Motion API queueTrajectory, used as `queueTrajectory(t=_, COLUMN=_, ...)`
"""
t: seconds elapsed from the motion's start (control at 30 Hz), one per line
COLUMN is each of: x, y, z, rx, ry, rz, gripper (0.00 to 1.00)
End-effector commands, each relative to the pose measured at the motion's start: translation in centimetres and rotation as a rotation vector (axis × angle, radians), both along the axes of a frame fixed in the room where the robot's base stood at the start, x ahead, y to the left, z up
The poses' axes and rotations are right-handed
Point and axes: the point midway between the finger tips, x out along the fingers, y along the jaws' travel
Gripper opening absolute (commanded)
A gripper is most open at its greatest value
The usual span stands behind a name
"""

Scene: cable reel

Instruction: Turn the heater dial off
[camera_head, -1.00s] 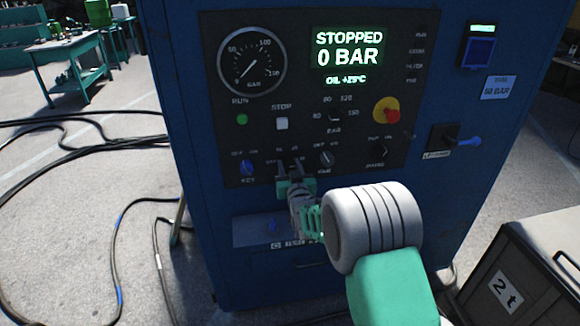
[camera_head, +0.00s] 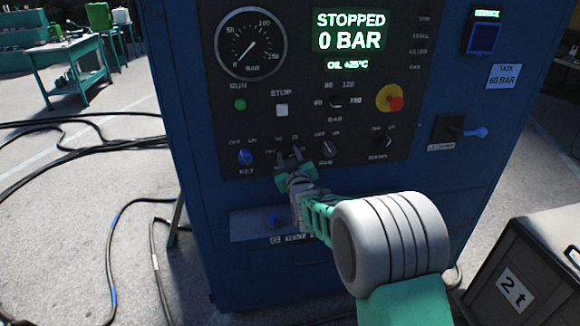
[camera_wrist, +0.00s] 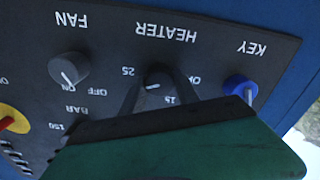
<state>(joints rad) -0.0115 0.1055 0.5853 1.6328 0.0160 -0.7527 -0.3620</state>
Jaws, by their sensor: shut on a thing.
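My gripper (camera_wrist: 160,88) is shut on the dial, one finger on each side. The white mark sits toward the 25 side, but its exact setting is hard to tell. In the head view, my gripper (camera_head: 289,158) is at the panel's lower row and hides most of the dial.
The grey fan knob (camera_wrist: 68,69) and blue key switch (camera_wrist: 239,86) flank the dial closely. A red and yellow stop button (camera_head: 392,98) is up and right. The display (camera_head: 350,32) reads STOPPED, 0 BAR. Cables (camera_head: 80,140) lie on the floor at left.

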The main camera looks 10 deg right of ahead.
Motion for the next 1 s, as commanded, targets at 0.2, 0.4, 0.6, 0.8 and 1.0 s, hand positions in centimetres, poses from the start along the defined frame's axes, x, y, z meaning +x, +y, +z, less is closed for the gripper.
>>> queueTrajectory(t=0.2, x=0.0, y=0.04, z=-0.69, rx=-0.205, ry=-0.003, rz=-0.001, gripper=0.0)
queueTrajectory(t=0.4, x=0.0, y=0.08, z=-0.63, rx=-0.384, ry=-0.002, rz=0.0, gripper=0.0)
queueTrajectory(t=0.6, x=0.01, y=0.12, z=-0.41, rx=-0.527, ry=-0.003, rz=-0.001, gripper=0.0)
queueTrajectory(t=0.8, x=0.02, y=0.14, z=-0.31, rx=-0.621, ry=-0.001, rz=-0.001, gripper=0.0)
queueTrajectory(t=1.0, x=0.01, y=0.15, z=-0.14, rx=-0.665, ry=-0.001, rz=0.0, gripper=0.0)
